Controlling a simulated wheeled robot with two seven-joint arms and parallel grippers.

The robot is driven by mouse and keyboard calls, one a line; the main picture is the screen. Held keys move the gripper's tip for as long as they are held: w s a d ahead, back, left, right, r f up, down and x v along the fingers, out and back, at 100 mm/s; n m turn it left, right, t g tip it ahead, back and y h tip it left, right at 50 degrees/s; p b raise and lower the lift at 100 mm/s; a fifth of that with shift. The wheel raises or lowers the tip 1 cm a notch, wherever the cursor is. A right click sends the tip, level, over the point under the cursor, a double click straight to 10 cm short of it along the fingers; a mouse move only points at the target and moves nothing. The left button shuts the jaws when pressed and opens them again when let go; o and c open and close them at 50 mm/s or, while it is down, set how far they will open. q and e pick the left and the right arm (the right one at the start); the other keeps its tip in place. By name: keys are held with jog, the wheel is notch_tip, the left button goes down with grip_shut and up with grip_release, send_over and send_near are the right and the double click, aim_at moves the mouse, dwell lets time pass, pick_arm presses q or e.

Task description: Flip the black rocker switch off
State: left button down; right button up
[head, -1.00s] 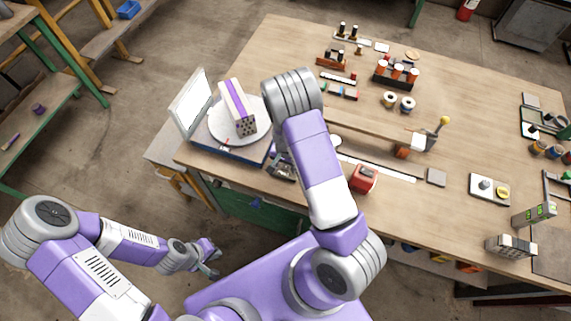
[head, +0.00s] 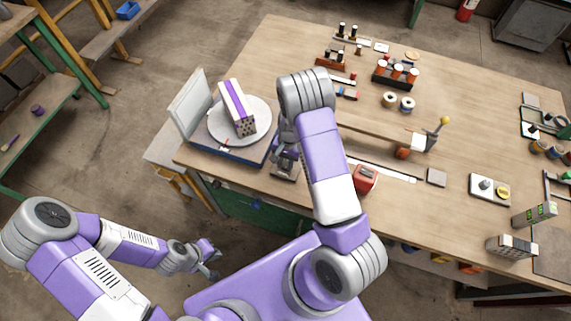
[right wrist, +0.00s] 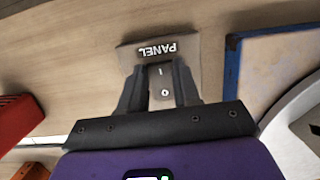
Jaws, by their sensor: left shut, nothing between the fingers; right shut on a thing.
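In the head view my right gripper (head: 284,157) is over the same plate (head: 286,175) at the table's front edge, and the switch is hidden there. My left gripper (head: 212,262) is shut and empty, low in front of the table.
A red box (head: 365,178) is close on the right. Several small fixtures fill the table further right.

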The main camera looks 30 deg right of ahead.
jog(key=shift+g+y, duration=0.3)
jog(key=o, duration=1.1)
jog(key=shift+c, duration=0.2)
jog(key=v, duration=0.7)
jog(key=shift+r, duration=0.3)
jog(key=shift+d, duration=0.15)
